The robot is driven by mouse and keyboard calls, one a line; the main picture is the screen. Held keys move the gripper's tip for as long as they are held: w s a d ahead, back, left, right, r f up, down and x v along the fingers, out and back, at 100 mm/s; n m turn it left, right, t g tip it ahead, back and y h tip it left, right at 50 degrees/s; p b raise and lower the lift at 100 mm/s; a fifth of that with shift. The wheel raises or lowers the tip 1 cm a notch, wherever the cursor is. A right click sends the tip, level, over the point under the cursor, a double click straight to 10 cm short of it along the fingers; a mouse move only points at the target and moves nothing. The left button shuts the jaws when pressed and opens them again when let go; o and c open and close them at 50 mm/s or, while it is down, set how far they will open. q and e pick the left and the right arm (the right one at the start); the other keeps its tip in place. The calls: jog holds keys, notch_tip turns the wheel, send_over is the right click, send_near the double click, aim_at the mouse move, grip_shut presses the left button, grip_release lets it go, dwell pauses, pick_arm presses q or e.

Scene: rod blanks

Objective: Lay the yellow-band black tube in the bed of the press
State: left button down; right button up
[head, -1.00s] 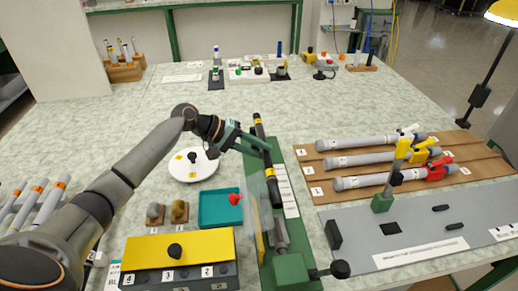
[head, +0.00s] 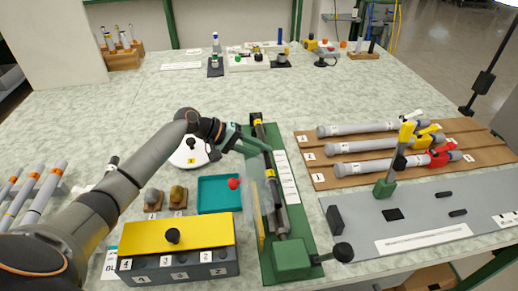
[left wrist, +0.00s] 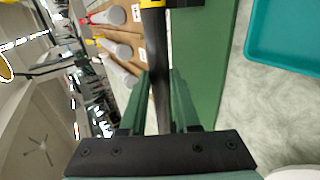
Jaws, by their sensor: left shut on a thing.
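The black tube with yellow bands (head: 259,131) is lengthwise over the green press (head: 292,185), along the line of its bed. My left gripper (head: 262,147) is shut on the tube near its middle. In the left wrist view the tube (left wrist: 159,75) runs between the two green fingers, with a yellow band at the top. The press's green base shows beside it. I cannot tell whether the tube touches the bed. A grey metal cylinder (head: 282,219) lies at the near end of the press. My right gripper is not in view.
A clear guard (head: 254,205) stands on the press's left side, and a black-knobbed lever (head: 342,252) sticks out at its near right. A teal tray (head: 213,205) and yellow-topped box (head: 174,234) are left. Grey tubes with clamps (head: 370,147) lie on boards at right.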

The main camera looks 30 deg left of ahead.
pick_arm(q)
jog(key=shift+f+b, duration=0.3)
jog(key=shift+f, duration=0.4)
jog(key=c, duration=0.6)
grip_release()
jog(key=shift+o, duration=0.2)
jog(key=shift+f, duration=0.1)
jog(key=p+v, duration=0.1)
jog(key=v, duration=1.1)
jog(key=shift+r, duration=0.4)
jog(key=shift+a, duration=0.1)
